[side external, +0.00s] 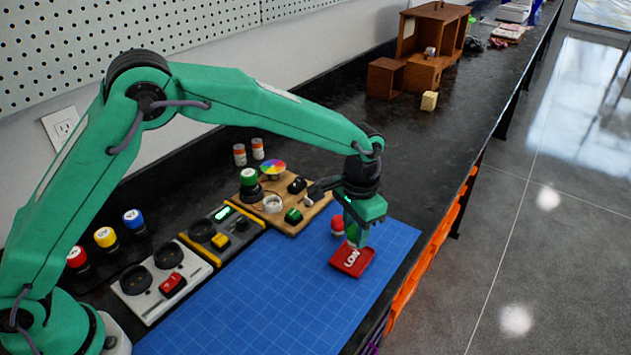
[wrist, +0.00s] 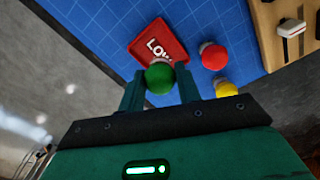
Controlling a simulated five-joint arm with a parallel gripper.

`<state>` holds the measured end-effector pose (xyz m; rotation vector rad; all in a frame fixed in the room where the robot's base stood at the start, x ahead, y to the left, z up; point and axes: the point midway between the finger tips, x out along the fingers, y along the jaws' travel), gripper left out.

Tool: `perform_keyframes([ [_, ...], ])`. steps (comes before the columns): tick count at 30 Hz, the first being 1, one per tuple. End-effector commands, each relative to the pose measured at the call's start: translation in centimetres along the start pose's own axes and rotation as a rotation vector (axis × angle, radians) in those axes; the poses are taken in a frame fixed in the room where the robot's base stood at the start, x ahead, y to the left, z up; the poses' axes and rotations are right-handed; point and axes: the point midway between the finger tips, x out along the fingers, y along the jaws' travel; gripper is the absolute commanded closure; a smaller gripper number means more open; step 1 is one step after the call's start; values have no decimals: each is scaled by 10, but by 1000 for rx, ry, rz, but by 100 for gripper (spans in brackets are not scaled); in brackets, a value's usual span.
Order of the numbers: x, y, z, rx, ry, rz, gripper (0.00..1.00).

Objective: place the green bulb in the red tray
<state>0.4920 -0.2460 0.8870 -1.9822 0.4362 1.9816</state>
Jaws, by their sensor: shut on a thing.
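My gripper (side external: 358,240) is lowered over the red tray (side external: 352,264), which lies on the blue mat and bears white lettering. In the wrist view, the gripper (wrist: 160,88) is shut on the green bulb (wrist: 160,77), held between the fingertips. There the bulb overlaps the near edge of the red tray (wrist: 172,37). In the side view the fingers mostly hide the bulb, and I cannot tell whether it touches the tray.
A red bulb (side external: 337,223) stands close beside the tray; a yellow bulb (wrist: 226,88) shows near it in the wrist view. A wooden board (side external: 285,213) with parts and a grey console (side external: 160,283) border the blue mat (side external: 270,310). The near mat is clear.

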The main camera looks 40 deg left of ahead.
Motion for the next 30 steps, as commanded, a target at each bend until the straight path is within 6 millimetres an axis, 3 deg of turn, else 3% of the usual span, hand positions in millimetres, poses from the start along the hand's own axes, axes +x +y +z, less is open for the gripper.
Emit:
perform_keyframes([
  [13, 38, 0, 1, 0, -1, 0, 89],
  [27, 43, 0, 1, 0, -1, 0, 89],
  [28, 43, 0, 0, 0, 0, 0, 61],
  [30, 42, 0, 0, 0, 0, 0, 47],
])
